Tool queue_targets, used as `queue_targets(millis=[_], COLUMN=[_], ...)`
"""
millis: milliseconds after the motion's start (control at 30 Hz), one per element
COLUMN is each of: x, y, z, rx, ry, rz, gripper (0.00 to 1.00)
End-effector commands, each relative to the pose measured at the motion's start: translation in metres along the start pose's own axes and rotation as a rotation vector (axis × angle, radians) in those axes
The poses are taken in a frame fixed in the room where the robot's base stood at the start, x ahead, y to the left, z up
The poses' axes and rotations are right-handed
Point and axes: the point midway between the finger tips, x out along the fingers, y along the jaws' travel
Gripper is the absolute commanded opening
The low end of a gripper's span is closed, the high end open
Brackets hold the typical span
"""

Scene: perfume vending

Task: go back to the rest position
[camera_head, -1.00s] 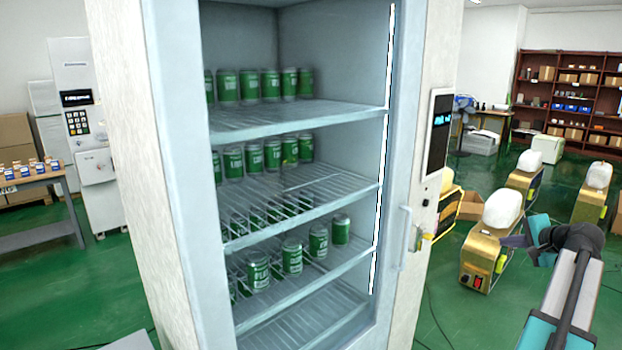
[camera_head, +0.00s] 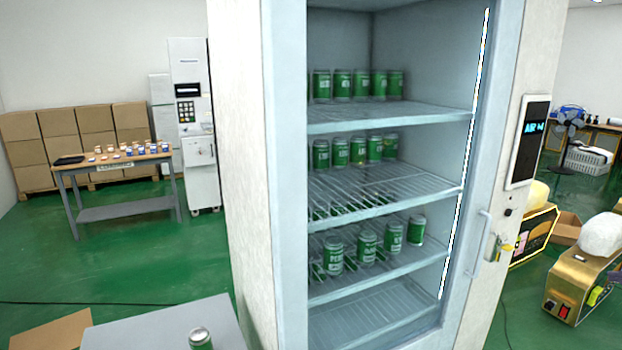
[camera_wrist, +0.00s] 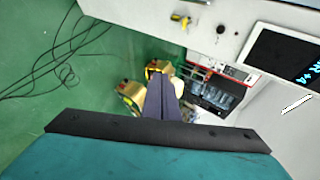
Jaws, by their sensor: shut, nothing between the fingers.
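My gripper (camera_wrist: 162,97) shows in the wrist view. Its dark fingers are together with nothing between them. It is apart from everything around it, with the vending cabinet's front panel at the upper right of that view. The arm and gripper are out of the head view.
A tall open vending cabinet (camera_head: 234,150) fills the middle, its shelves holding green cans (camera_head: 366,244). A grey table (camera_head: 160,325) with one can (camera_head: 200,339) stands at the front left. Gold machines (camera_head: 578,285) stand at right. Cables (camera_wrist: 60,60) lie on the green floor.

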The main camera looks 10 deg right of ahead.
Motion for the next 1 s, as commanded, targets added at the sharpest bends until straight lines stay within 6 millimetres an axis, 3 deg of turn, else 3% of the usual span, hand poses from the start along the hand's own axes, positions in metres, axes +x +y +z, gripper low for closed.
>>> queue_targets(millis=[367, 567, 667, 1000], x=[0.039, 0.077, 0.104, 0.195], y=[-0.008, -0.004, 0.001, 0.045], z=[0.040, 0.079, 0.110, 0.249], rx=[-0.021, -0.031, -0.038, -0.070], ry=[-0.066, -0.131, -0.179, -0.369], rz=[0.006, 0.020, 0.032, 0.113], gripper=[0.00, 0.00, 0.00, 0.00])
